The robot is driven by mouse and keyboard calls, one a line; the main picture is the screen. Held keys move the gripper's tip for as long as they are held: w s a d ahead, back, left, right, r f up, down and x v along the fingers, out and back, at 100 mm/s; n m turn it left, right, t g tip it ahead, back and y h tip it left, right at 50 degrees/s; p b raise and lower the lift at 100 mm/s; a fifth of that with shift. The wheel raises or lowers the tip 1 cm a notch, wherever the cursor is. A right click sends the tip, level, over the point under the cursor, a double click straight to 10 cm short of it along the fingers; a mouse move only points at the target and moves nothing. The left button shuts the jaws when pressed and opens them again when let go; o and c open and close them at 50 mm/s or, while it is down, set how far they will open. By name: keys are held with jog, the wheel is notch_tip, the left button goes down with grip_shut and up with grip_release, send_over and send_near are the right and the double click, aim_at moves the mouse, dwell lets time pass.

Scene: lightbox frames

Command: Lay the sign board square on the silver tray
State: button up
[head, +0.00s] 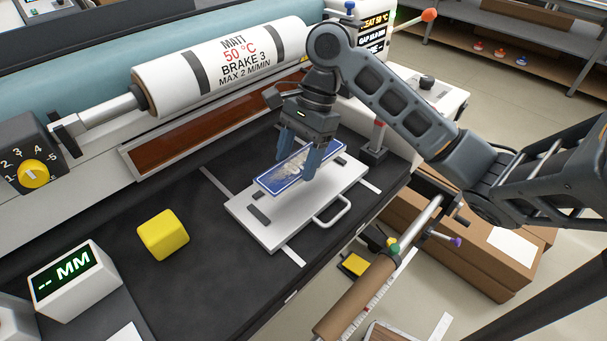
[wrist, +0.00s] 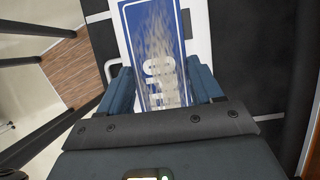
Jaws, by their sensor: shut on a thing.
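The sign board is a thin blue panel (head: 273,183) with a white border and a pale greyish patch. In the wrist view the blue sign board (wrist: 130,40) shows white lettering, with its long side running away from me between the fingers. My gripper (head: 300,164) has its fingers closed on the board's two long edges. The silver tray (head: 262,234) is a pale flat plate with a loop handle at its front right, lying beneath the board. The board appears roughly in line with the tray; I cannot tell whether it touches it. My fingers hide part of the board.
The dark bench (head: 200,285) has a yellow block (head: 163,235) left of the tray and a readout box (head: 66,285) at the far left. A large white roller (head: 225,60) runs behind. Cardboard boxes (head: 480,250) stand right of the bench. Bare bench lies between block and tray.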

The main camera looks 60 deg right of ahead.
aim_at(298, 189)
jog(key=shift+f, duration=2.85)
jog(key=o, duration=1.2)
jog(key=shift+f, duration=0.1)
jog(key=v, duration=1.2)
